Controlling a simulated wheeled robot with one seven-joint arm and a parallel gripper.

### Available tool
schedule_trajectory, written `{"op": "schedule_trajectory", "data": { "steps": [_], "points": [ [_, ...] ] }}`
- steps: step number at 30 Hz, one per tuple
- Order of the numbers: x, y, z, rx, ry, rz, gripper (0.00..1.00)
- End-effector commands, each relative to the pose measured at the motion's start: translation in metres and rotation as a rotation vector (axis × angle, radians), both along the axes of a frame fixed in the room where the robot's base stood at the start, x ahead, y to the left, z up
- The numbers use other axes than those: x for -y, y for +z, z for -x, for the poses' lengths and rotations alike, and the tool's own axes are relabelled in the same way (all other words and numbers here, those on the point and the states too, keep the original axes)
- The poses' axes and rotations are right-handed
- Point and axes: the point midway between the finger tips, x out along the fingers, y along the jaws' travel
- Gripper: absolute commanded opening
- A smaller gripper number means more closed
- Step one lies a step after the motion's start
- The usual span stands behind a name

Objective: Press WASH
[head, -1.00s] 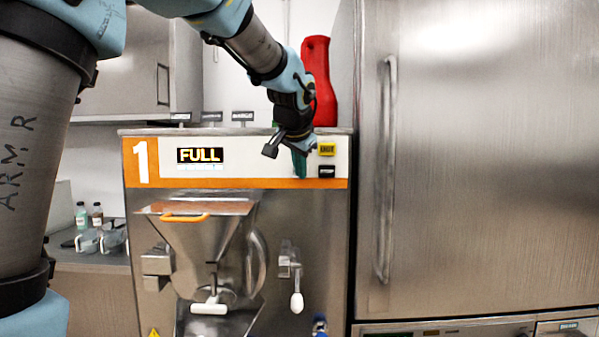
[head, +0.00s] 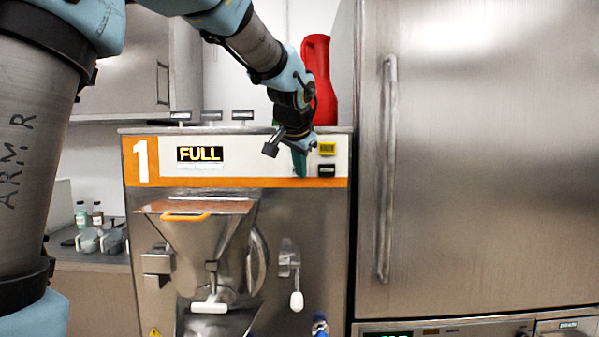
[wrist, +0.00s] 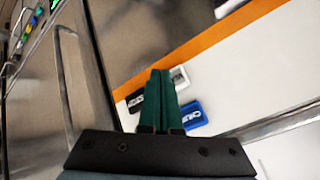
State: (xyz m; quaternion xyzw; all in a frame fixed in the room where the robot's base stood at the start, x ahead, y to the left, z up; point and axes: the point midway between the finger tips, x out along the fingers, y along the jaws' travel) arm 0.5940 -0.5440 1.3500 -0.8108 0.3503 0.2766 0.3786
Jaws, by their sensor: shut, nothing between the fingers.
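The orange-edged control panel (head: 250,160) of machine 1 has a display (head: 200,155) reading FULL. A yellow button (head: 327,148) sits above a black button (head: 327,170) at its right end. My gripper (head: 300,172) is at the panel just left of these, its green fingers shut and empty. In the wrist view, the fingertips (wrist: 160,73) lie between the black button (wrist: 135,102) and a white button (wrist: 179,77). A blue button (wrist: 193,113) is right of the fingers. The small lettering is too blurred to read surely; whether the fingertips touch the panel I cannot tell.
A red jug (head: 319,80) stands behind my gripper on the machine top. A tall steel cabinet with a long handle (head: 386,170) stands close on the right. A hopper with an orange handle (head: 185,217) and a white-knobbed lever (head: 296,300) project below the panel.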

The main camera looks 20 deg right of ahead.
Motion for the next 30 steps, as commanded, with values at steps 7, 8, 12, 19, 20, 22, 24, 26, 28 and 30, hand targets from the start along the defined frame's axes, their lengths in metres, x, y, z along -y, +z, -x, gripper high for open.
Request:
{"op": "schedule_trajectory", "data": {
  "steps": [7,8,12,19,20,22,24,26,28,30],
  "points": [
    [0.0000,0.0000,0.0000,0.000,0.000,0.000,0.00],
    [0.0000,0.0000,0.0000,0.000,0.000,0.000,0.00],
    [0.0000,0.0000,0.0000,0.000,0.000,0.000,0.00],
    [0.0000,0.0000,0.0000,0.000,0.000,0.000,0.00],
    [0.0001,0.0000,-0.0002,0.000,0.000,0.000,0.00],
    [0.0004,0.0003,-0.0012,0.000,0.000,0.000,0.00],
    [0.0012,0.0006,-0.0031,-0.001,0.001,0.000,0.00],
    [0.0022,0.0007,-0.0050,-0.001,0.001,0.000,0.00],
    [0.0032,0.0006,-0.0070,-0.001,0.001,0.000,0.00],
    [0.0036,0.0003,-0.0079,0.000,0.000,-0.001,0.00]
  ]
}}
